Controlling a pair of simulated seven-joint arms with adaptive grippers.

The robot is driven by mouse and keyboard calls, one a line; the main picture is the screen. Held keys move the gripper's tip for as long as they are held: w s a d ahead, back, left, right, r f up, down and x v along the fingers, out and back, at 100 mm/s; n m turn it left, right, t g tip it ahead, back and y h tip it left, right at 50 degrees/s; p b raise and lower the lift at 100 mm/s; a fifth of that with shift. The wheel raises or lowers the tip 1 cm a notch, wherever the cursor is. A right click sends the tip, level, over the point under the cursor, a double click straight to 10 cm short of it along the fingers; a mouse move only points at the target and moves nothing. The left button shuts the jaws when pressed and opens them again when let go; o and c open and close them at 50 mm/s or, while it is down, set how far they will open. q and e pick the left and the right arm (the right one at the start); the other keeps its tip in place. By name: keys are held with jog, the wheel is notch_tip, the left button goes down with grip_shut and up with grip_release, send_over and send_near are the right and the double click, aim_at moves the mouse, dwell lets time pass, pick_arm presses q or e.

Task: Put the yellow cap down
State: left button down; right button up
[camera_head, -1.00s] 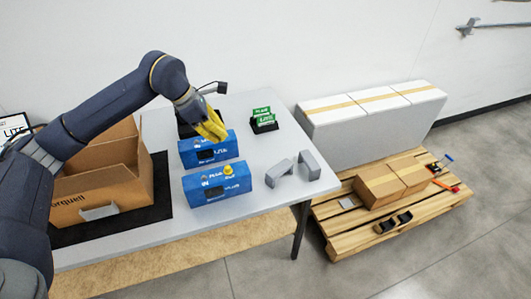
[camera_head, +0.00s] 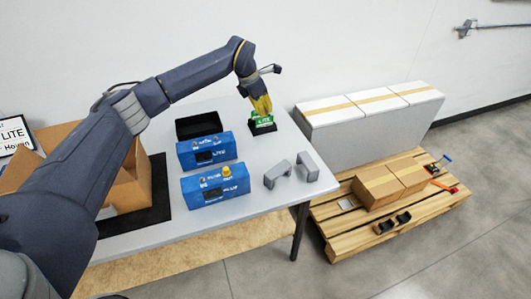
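A yellow cap (camera_head: 226,171) sits on top of the front blue analyser box (camera_head: 216,187), near its right end. My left gripper (camera_head: 263,112) has yellow fingers and is at the green cards (camera_head: 264,121) in their black holder, toward the back right of the table. The fingers point down and partly cover the cards. Whether they are open or closed on anything is too small to tell. A second blue analyser box (camera_head: 207,151) stands behind the front one. My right gripper is not in the view.
A black tray (camera_head: 198,125) lies behind the blue boxes. Two grey brackets (camera_head: 293,172) stand near the table's right edge. An open cardboard box (camera_head: 137,178) is at the left under my arm. A pallet (camera_head: 400,215) with boxes stands right of the table.

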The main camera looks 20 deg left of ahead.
aim_at(266, 153)
pick_arm(q)
notch_tip(266, 153, down, 19)
jog(key=shift+f, duration=0.2)
dwell(0.6)
jog(key=shift+f, duration=0.15)
jog(key=c, duration=1.6)
grip_release()
jog(key=shift+v, duration=3.9)
jog(key=shift+d, duration=0.1)
